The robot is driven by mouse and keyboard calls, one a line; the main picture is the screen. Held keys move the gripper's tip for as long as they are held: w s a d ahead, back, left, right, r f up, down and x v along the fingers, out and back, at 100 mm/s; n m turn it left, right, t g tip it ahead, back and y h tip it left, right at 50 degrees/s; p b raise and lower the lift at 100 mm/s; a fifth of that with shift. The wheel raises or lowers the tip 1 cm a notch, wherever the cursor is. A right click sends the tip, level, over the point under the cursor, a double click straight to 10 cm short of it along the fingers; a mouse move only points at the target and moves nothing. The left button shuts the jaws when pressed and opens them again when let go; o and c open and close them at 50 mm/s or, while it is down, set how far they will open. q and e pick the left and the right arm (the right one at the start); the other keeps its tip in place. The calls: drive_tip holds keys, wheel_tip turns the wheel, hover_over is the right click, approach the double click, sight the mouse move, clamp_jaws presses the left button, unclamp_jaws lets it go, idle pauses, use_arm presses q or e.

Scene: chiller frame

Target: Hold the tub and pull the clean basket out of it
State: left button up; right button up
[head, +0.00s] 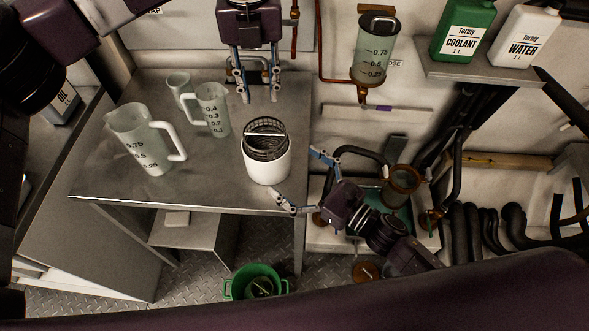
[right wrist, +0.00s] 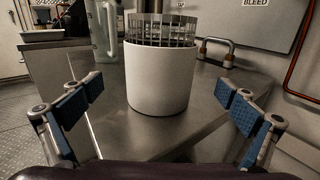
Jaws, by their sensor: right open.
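The white tub (head: 267,168) stands upright near the front right edge of the metal table, and in the right wrist view (right wrist: 158,78). The dark wire basket (head: 266,127) sits in it, with its upper mesh and a light bar across its top above the tub's rim; its lower part is hidden. It also shows in the right wrist view (right wrist: 158,30). My left gripper (head: 259,99) points down behind and above the basket, fingers apart and empty. My right gripper (head: 294,173) is open at the tub's right, its fingers spread towards the tub without closing on it.
Measuring jugs (head: 150,145) stand at the left of the metal table (head: 215,180). A green bucket (head: 238,289) is on the floor. Pipes and a copper-rimmed vessel (head: 403,180) crowd the right. The table's front middle is clear.

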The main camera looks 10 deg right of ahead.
sight(253, 143)
drive_tip(key=x, duration=0.7)
drive_tip(key=shift+w+a, duration=0.1)
drive_tip(key=shift+w, duration=0.1)
drive_tip(key=shift+c, duration=0.6)
drive_tip(key=c, duration=1.5)
